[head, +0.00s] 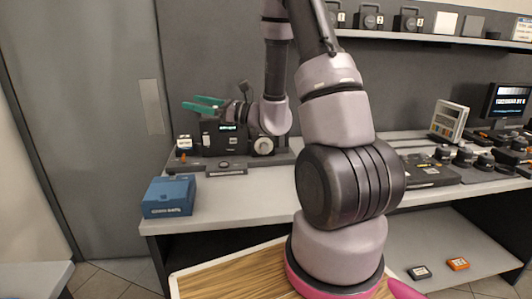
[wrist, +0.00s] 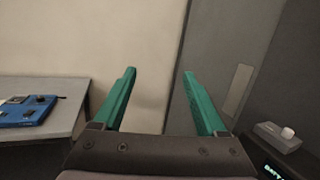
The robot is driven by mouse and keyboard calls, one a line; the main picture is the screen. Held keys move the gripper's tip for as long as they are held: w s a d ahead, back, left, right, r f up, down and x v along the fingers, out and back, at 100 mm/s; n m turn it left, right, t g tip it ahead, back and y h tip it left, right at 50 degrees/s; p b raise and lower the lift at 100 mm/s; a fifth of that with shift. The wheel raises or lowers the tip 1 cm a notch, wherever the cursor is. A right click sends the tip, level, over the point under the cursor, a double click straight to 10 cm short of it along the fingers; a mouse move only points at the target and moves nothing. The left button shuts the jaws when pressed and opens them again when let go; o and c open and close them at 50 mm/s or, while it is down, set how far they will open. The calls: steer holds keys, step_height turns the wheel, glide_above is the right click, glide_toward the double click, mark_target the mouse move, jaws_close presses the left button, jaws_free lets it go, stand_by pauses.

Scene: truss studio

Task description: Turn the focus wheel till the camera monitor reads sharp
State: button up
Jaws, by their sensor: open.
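My gripper (head: 197,102) has two green fingers, spread apart with nothing between them. It points left, above a black camera-like device (head: 212,140) on the bench. The device has a small lit screen (head: 228,127), too small to read. A pale round wheel (head: 263,146) sits at its right, below my wrist, and may be the focus wheel. In the wrist view my gripper (wrist: 160,72) faces a wall and a grey door.
A blue box (head: 168,196) stands at the bench's left front corner. A low dark block (head: 227,169) lies before the device. A larger lit monitor (head: 510,100) stands far right, beside several dark knobbed items. A shelf (head: 430,38) runs above. The bench front is mostly clear.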

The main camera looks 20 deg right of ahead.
steer(key=w+d+f+m+t+h, duration=0.6)
steer(key=d+f+m+h, duration=0.1)
steer(key=d+f+m, duration=0.15)
steer(key=m+h, duration=0.8)
steer(key=h, duration=0.6)
glide_toward(265, 149)
steer(key=shift+f+v, duration=0.25)
steer(key=shift+v, duration=1)
steer(key=shift+w+d, duration=0.15)
steer(key=shift+d, duration=0.1)
steer(key=x, duration=1)
steer(key=shift+w+a+r, duration=0.1)
steer(key=shift+w, duration=0.05)
jaws_close()
